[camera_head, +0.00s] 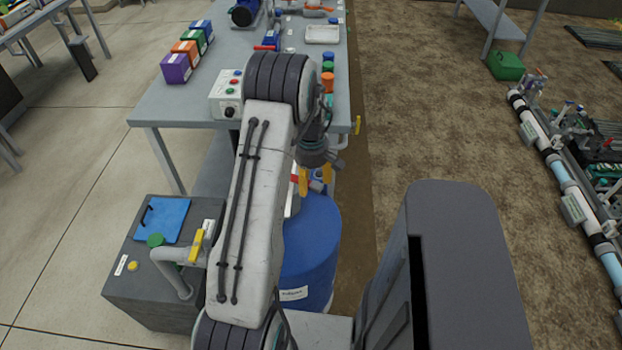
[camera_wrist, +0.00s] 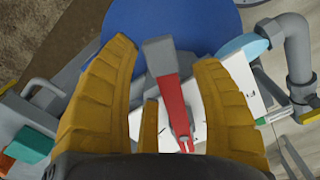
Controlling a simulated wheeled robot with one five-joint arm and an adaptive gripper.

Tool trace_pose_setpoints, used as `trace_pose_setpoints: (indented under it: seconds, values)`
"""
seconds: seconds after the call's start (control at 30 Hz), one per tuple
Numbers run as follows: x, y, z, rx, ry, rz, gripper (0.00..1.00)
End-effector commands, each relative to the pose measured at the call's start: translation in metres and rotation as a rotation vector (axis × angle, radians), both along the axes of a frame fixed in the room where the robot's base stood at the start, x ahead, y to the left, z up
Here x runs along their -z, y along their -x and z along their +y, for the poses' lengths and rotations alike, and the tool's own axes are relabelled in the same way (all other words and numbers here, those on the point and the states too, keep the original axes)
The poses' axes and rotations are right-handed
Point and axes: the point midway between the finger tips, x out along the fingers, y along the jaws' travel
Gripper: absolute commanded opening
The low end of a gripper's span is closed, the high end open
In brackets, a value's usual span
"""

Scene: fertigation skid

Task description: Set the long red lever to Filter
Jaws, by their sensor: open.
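The long red lever (camera_wrist: 172,100) shows in the wrist view, with a wider grey section at its upper end. The fingers are spread and hold nothing. A white plate (camera_wrist: 235,85) with small dark marks lies behind the lever; I cannot read a Filter mark on it.
The blue drum (camera_head: 312,245) stands below my gripper. A grey box (camera_head: 150,285) with a blue lid and a grey pipe (camera_head: 175,265) with a yellow handle stand to the left. The grey bench (camera_head: 180,105) carries coloured boxes and a control box (camera_head: 226,95).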

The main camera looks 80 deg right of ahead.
Motion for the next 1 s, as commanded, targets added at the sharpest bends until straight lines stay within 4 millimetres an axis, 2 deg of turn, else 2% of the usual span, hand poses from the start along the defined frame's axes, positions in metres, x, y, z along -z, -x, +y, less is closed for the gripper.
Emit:
trace_pose_setpoints:
  seconds: [0.2, 0.23, 0.9, 1.0]
  values:
    - [0.0004, 0.0, 0.0001, 0.0, 0.0, 0.0, 0.58]
    - [0.0004, 0.0, 0.0001, 0.0, 0.0, 0.0, 0.61]
    - [0.0001, 0.0, 0.0, 0.0, 0.0, 0.0, 0.01]
    - [0.0002, 0.0, 0.0, 0.0, 0.0, 0.0, 0.0]
